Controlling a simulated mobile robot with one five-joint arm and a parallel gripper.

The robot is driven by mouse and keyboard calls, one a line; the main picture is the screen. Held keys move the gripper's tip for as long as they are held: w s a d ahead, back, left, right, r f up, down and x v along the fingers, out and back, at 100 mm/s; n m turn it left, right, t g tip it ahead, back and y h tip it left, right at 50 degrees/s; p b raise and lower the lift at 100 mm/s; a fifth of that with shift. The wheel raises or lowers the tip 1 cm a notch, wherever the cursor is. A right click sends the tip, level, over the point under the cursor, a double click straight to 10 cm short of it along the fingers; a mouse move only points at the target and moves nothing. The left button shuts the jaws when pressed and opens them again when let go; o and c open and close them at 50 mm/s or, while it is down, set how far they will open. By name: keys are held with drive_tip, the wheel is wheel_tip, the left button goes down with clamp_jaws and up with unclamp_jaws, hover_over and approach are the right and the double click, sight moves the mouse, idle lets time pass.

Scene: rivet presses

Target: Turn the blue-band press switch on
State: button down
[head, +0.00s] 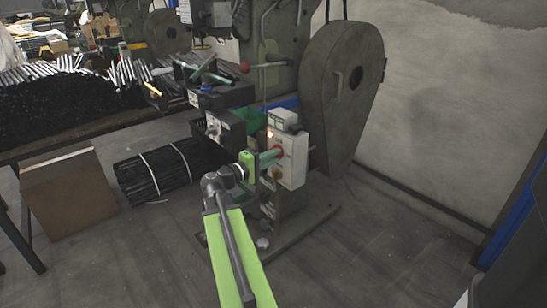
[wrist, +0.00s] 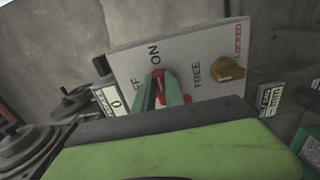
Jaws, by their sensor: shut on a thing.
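The press (head: 342,85) with a blue band (head: 285,103) stands right of centre in the head view. Its pale switch box (head: 292,158) faces my arm. The red switch (wrist: 158,76) is on this box, between the words ON and OFF, the latter partly covered. My gripper (wrist: 161,90) is shut on the red switch, with one green finger on each side. The red top shows just below the word ON; the fingers hide the rest. In the head view my gripper (head: 268,158) reaches the box from the left.
A yellow knob (wrist: 227,71) marked FREE and LOCKED sits beside the red switch on the same panel. Another press (head: 165,32) stands behind on the left.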

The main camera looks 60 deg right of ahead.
idle(0.3)
drive_tip(key=c, duration=1.4)
unclamp_jaws()
drive_tip(key=shift+a, duration=0.1)
drive_tip(key=v, duration=1.7)
drive_tip(key=shift+w+a, duration=0.1)
